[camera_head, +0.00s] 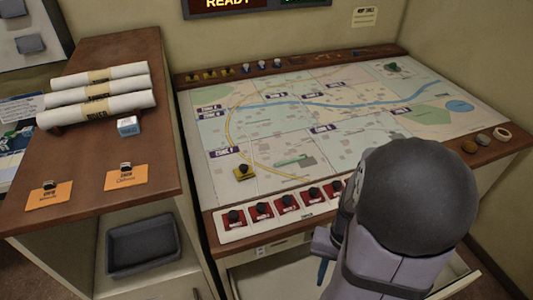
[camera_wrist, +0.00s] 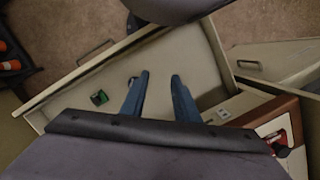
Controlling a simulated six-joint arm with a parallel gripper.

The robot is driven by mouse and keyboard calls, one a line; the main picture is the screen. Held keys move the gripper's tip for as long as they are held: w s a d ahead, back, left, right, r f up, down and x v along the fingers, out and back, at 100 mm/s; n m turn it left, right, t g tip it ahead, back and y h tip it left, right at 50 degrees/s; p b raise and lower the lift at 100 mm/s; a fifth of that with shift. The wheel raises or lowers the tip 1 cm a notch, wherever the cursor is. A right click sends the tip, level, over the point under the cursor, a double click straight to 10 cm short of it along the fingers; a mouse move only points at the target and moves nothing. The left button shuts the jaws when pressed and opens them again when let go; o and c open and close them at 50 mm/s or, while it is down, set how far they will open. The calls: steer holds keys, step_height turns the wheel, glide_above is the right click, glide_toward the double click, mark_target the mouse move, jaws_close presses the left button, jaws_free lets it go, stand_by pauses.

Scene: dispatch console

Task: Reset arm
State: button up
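My gripper (camera_wrist: 160,78) shows in the wrist view with two blue fingers apart and nothing between them. It is over an open, pale drawer (camera_wrist: 193,50) at the console's front. A small green and black piece (camera_wrist: 99,97) lies in the drawer, left of the fingers. In the head view my arm covers the console's front right, and only a blue finger shows beside it, above the drawer. The console (camera_head: 187,130) carries a map board (camera_head: 330,120) with a yellow piece (camera_head: 244,173) at lower left and a green piece (camera_head: 393,67) at upper right.
A row of red tiles with black knobs (camera_head: 288,203) lines the front edge, partly hidden by my arm. Small pieces (camera_head: 245,68) line the back ledge. Round discs (camera_head: 485,139) sit at right. The left cabinet holds rolled papers (camera_head: 100,97), a blue-white box (camera_head: 128,125) and a grey tray (camera_head: 143,245).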

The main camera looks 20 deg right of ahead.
steer(key=w+a+r+n+t+h, duration=0.1)
steer(key=w+a+r+n, duration=0.2)
steer(key=w+a+n, duration=0.4)
steer(key=a, duration=0.4)
steer(key=shift+a+r+t, duration=0.15)
steer(key=shift+r+t, duration=0.25)
